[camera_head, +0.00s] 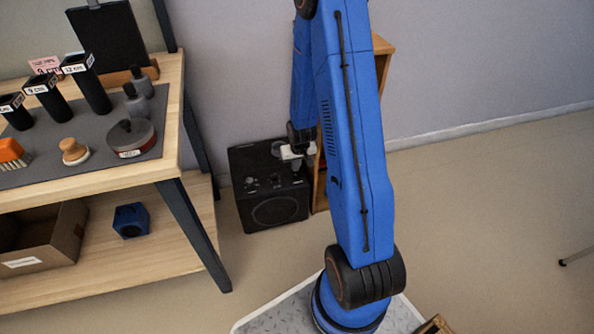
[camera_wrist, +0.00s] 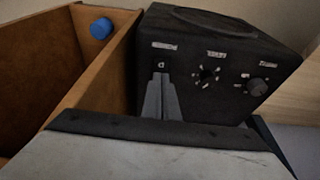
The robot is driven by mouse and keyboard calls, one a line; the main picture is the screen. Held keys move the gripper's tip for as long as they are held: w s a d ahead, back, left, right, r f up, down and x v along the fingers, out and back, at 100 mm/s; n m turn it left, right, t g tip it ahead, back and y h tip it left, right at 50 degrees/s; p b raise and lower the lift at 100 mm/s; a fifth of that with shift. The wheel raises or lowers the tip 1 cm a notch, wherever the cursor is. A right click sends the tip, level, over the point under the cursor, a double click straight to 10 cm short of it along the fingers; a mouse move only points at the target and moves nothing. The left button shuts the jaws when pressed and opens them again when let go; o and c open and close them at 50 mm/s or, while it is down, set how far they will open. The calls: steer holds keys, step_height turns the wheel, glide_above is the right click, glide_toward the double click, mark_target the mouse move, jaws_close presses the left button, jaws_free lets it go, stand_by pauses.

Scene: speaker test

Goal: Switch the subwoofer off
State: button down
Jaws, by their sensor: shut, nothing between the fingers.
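The subwoofer is a black box (camera_head: 270,185) on the floor, between the wooden workbench and a wooden cabinet; a round speaker cone shows on it. In the wrist view the subwoofer (camera_wrist: 225,45) fills the top middle. Its panel carries a small labelled switch (camera_wrist: 161,65) on the left, a dial (camera_wrist: 207,75) in the middle and a round knob (camera_wrist: 258,87) on the right. My gripper (camera_wrist: 159,76) is shut and empty, its tips just below or at the switch; I cannot tell whether they touch. My gripper (camera_head: 291,152) also shows in the head view at the subwoofer's upper right.
The wooden cabinet (camera_head: 381,50) stands close beside the subwoofer, partly behind my arm. Its open inside (camera_wrist: 45,60) shows in the wrist view with a blue round object (camera_wrist: 101,28). The workbench (camera_head: 172,135) with several tools stands left.

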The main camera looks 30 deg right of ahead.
steer(key=s+v, duration=0.1)
steer(key=v, duration=1)
steer(key=shift+s+a, duration=0.2)
steer(key=shift+r, duration=0.2)
steer(key=s+a+r+n+t, duration=0.1)
steer(key=s+a+r, duration=0.35)
steer(key=r, duration=0.45)
steer(key=s+a+r+n, duration=0.1)
steer(key=s+a+r, duration=0.35)
steer(key=r, duration=0.55)
steer(key=s+a+r, duration=0.1)
steer(key=s+r, duration=0.2)
steer(key=s, duration=0.3)
steer(key=s+a+r, duration=0.2)
steer(key=s+r, duration=0.1)
steer(key=s, duration=0.3)
steer(key=s+a+r+n, duration=0.1)
steer(key=s+a+r, duration=0.1)
steer(key=s, duration=0.4)
steer(key=shift+s+a+r+t+y, duration=0.2)
steer(key=shift+s+r+t+y, duration=0.15)
steer(key=shift+r, duration=0.4)
